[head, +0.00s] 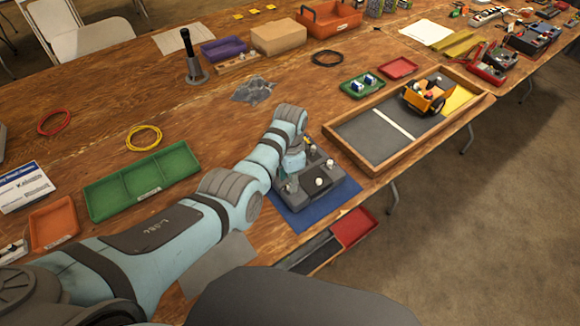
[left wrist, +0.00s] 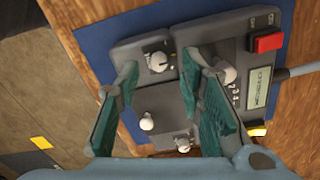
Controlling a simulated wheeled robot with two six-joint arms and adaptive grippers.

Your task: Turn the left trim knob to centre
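The dark grey control box (head: 312,192) lies on a blue mat (head: 325,203) near the table's front edge. My left gripper (left wrist: 160,64) reaches over it with its green-padded fingers apart. In the left wrist view a white knob (left wrist: 157,62) on a dial plate lies between the fingertips, with gaps showing on both sides. Another white knob (left wrist: 228,74) beside printed numbers is just right of the right finger. A white ball-topped stick (left wrist: 147,122) and a lower knob (left wrist: 183,143) also show. I cannot tell which knob is the left trim. My right gripper is not seen.
A red switch (left wrist: 268,42) and a small display (left wrist: 258,90) are on the box's right side. A wooden-framed pit (head: 358,170) with a yellow cart (head: 425,97) stands to the right. A green tray (head: 143,182) lies to the left.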

